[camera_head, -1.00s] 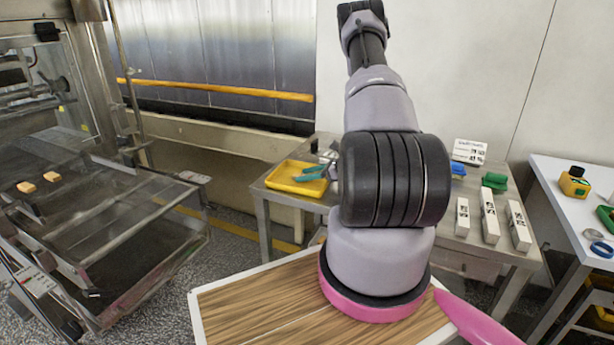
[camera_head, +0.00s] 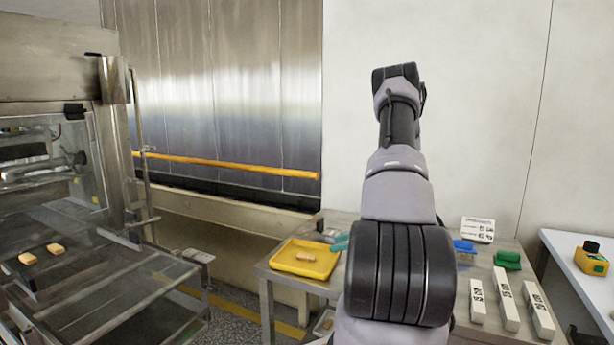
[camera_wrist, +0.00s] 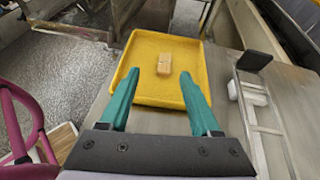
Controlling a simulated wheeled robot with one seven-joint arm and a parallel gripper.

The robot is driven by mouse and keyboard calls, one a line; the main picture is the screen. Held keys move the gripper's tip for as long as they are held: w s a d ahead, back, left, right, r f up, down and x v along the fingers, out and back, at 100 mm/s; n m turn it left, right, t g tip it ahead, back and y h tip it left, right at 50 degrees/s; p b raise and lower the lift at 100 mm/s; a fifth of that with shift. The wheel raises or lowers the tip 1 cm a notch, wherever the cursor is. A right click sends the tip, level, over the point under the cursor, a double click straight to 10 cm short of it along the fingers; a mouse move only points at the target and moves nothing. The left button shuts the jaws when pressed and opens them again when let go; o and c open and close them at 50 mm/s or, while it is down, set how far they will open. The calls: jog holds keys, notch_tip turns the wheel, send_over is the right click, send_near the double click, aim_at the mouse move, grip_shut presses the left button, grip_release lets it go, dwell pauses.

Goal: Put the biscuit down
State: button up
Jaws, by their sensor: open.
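A tan biscuit (camera_head: 306,256) lies flat on the yellow tray (camera_head: 289,263), near its middle. In the wrist view the biscuit (camera_wrist: 164,64) shows on the tray (camera_wrist: 150,97), with bare tray around it. My gripper (camera_wrist: 157,80) has two teal fingers spread wide apart, with nothing between them. The biscuit shows beyond and between the fingertips, apart from both. In the head view only a little teal of my gripper (camera_head: 341,243) shows beside the tray's right edge; my arm hides the rest.
The tray stands on a steel table (camera_head: 264,267). White labelled blocks (camera_head: 506,298), a green item (camera_head: 507,260) and a blue item (camera_head: 464,246) lie right of my arm. Two more biscuits (camera_head: 55,249) lie on the machine's mesh at left.

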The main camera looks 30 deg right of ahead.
jog(key=s+a+r+n+g, duration=0.25)
jog(key=a+r+n, duration=0.35)
jog(key=a+r, duration=0.3)
jog(key=s+a+r+n+g, duration=0.2)
jog(key=a+r+n+g, duration=0.2)
jog(key=a+r+n, duration=0.5)
jog(key=s+a+r+n+t+h, duration=0.2)
jog(key=s+a+r+n+h, duration=0.1)
jog(key=s+r, duration=0.4)
jog(key=s+a+r+n+t+h, duration=0.2)
jog(key=s+r+n+h, duration=0.2)
jog(key=s+r, duration=0.3)
notch_tip(320, 180, up, 3)
jog(key=shift+a, duration=0.4)
jog(key=shift+n, duration=0.3)
